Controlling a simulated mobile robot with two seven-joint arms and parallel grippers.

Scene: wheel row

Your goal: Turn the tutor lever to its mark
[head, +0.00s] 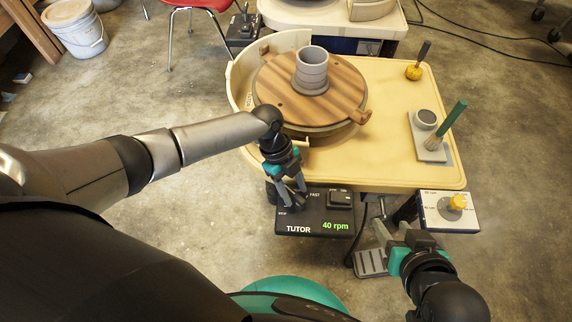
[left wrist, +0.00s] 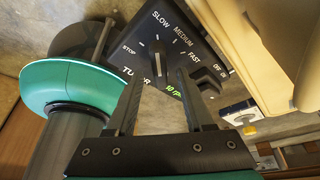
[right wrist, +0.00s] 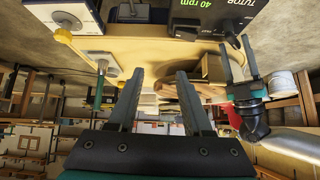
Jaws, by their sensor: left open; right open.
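The black TUTOR box (head: 315,218) sits at the wheel's front edge, its green display reading 40 rpm. In the left wrist view its panel (left wrist: 203,50) carries STOP, SLOW, MEDIUM and FAST labels. The dark lever (left wrist: 159,62) stands between those labels; the head view hides it behind my left gripper. My left gripper (head: 289,199) is open over the box. In its wrist view the fingertips (left wrist: 160,78) lie on either side of the lever; I cannot tell whether they touch it. My right gripper (head: 391,230) is open and empty, right of the box, near the pedal.
The wheel's cream table (head: 400,160) carries a wooden bat (head: 335,95) with a grey clay cylinder (head: 311,70). A small stand (head: 430,150) with a green-handled tool is at the right. A panel with a yellow knob (head: 456,203) and a foot pedal (head: 370,262) are near my right gripper.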

